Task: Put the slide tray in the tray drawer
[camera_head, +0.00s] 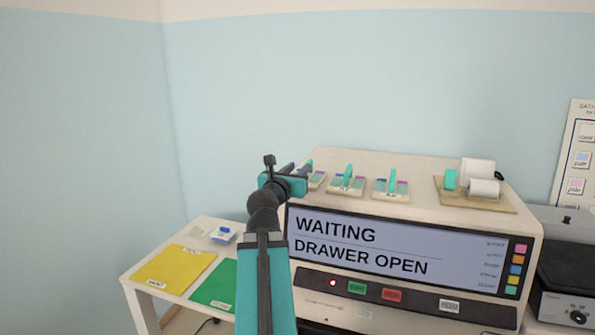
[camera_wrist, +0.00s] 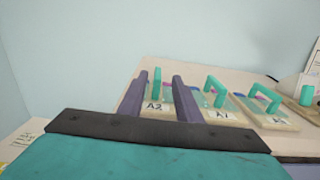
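Several slide trays with teal handles stand in a row on top of the staining machine (camera_head: 420,170). The leftmost tray, marked A2 (camera_wrist: 153,107), has its upright handle (camera_wrist: 157,84) showing between the fingers of my gripper (camera_wrist: 161,78), with gaps on both sides. My gripper is open and holds nothing. In the head view my gripper (camera_head: 296,172) is at the left end of the row and partly covers the leftmost tray (camera_head: 317,181). A middle tray (camera_head: 347,189) and a right tray (camera_head: 391,193) stand beside it. The machine's screen reads "WAITING DRAWER OPEN". The drawer itself is not clearly visible.
A side table at left holds a yellow mat (camera_head: 176,270), a green mat (camera_head: 215,287) and a small blue-and-white item (camera_head: 223,235).

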